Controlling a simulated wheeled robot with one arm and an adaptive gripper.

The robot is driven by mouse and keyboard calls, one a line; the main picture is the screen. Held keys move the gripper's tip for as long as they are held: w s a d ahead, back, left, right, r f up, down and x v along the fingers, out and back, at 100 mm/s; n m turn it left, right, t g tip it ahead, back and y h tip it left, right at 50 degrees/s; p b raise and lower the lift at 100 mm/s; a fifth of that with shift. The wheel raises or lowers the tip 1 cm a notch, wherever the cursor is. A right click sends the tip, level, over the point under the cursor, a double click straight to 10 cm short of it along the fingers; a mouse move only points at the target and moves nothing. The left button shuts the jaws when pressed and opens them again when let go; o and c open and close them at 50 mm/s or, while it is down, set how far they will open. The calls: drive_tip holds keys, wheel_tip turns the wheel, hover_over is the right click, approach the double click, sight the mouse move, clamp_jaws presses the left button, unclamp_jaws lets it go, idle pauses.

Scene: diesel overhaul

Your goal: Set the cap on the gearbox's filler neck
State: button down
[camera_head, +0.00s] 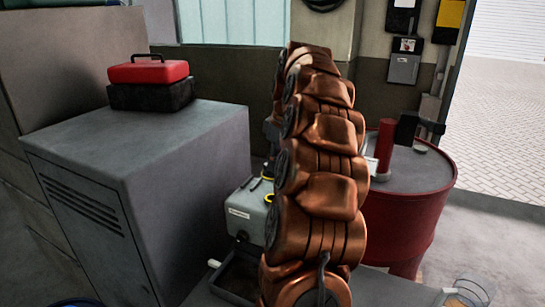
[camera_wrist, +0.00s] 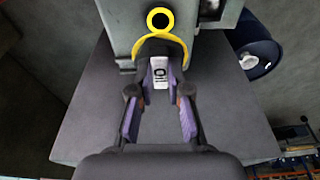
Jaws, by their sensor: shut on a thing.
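In the wrist view, my gripper (camera_wrist: 160,88) has its purple-padded fingers shut on the cap (camera_wrist: 160,73), a dark piece with a white face lettered "OIL". A yellow arc (camera_wrist: 160,35) curves around the far side of the cap; I cannot tell whether it belongs to the cap. Just beyond is the filler neck (camera_wrist: 160,19), a yellow ring around a dark hole on the grey gearbox (camera_wrist: 122,30). The cap is apart from the neck, on the near side of it in the picture. In the head view, my arm hides my gripper and much of the gearbox (camera_head: 243,212).
The gearbox stands on a grey bench (camera_wrist: 85,125). A blue drum (camera_wrist: 258,55) is at the right of the wrist view. In the head view, a grey cabinet (camera_head: 150,150) with a red toolbox (camera_head: 148,72) is left, and a red drum (camera_head: 415,215) right.

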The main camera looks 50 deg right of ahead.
sight(273, 178)
wheel_tip(273, 178, down, 6)
drive_tip(key=shift+w+a+b, duration=0.1)
drive_tip(key=shift+a+b, duration=0.05)
drive_tip(key=shift+b, duration=1)
drive_tip(key=shift+f, duration=0.35)
drive_tip(key=shift+f+b, duration=0.45)
drive_tip(key=shift+b, duration=0.45)
idle(0.6)
drive_tip(key=c, duration=1)
unclamp_jaws()
drive_tip(key=shift+c, duration=0.2)
drive_tip(key=r, duration=0.3)
drive_tip(key=s+r, duration=0.1)
drive_tip(key=r, duration=0.2)
drive_tip(key=s+r, duration=0.1)
drive_tip(key=r, duration=0.2)
drive_tip(key=shift+d+r, duration=0.1)
drive_tip(key=shift+d, duration=0.25)
drive_tip(key=shift+s+d+r, duration=0.1)
drive_tip(key=shift+s+r, duration=0.05)
drive_tip(key=shift+r, duration=0.45)
drive_tip(key=shift+s+r, duration=0.1)
drive_tip(key=shift+r, duration=0.5)
